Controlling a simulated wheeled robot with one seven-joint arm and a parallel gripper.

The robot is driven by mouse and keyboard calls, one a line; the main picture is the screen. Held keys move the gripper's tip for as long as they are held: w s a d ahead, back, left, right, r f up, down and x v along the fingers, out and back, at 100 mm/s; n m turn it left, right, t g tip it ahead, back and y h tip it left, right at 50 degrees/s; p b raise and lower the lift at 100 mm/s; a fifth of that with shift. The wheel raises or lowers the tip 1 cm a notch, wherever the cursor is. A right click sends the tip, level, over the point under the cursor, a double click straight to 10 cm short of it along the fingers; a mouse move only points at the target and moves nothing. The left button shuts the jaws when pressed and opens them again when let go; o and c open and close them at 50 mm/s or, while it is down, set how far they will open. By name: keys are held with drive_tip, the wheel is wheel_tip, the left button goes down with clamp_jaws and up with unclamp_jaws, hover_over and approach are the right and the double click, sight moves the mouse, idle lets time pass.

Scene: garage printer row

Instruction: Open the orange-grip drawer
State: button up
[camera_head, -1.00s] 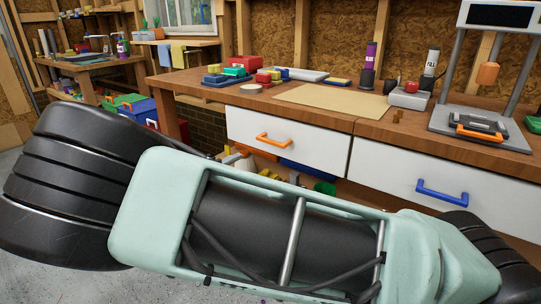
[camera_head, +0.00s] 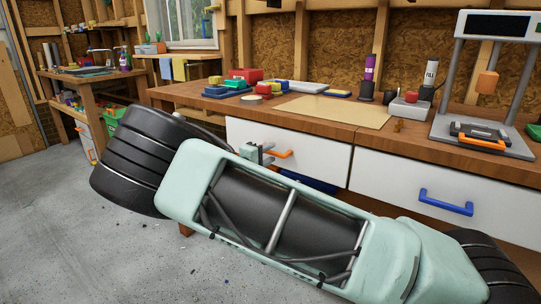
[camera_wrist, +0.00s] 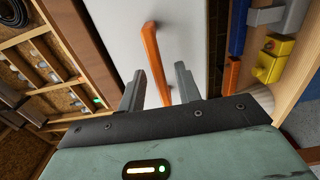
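The drawer with the orange grip has a white front (camera_head: 315,154) under the wooden bench top and looks closed. Its orange grip (camera_head: 283,154) is partly hidden behind my gripper (camera_head: 265,153) in the head view. In the wrist view the orange grip (camera_wrist: 151,55) runs lengthwise between the two grey fingers of my gripper (camera_wrist: 159,82). The fingers are open, one on each side of the grip, with gaps showing at both sides. The white drawer front (camera_wrist: 112,25) lies just beyond the fingertips.
A second white drawer with a blue grip (camera_head: 446,202) is to the right. The bench top holds a tan mat (camera_head: 333,110), colored bins (camera_head: 237,84) and a printer (camera_head: 480,140). Yellow and blue items (camera_wrist: 272,60) lie beside the drawer in the wrist view.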

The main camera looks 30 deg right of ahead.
drive_tip(key=shift+w+d, duration=0.25)
drive_tip(key=shift+d, duration=0.4)
clamp_jaws()
drive_tip(key=shift+a, duration=0.1)
drive_tip(key=p+v, duration=0.6)
drive_tip(key=v, duration=2.6)
drive_tip(key=shift+r, duration=0.15)
unclamp_jaws()
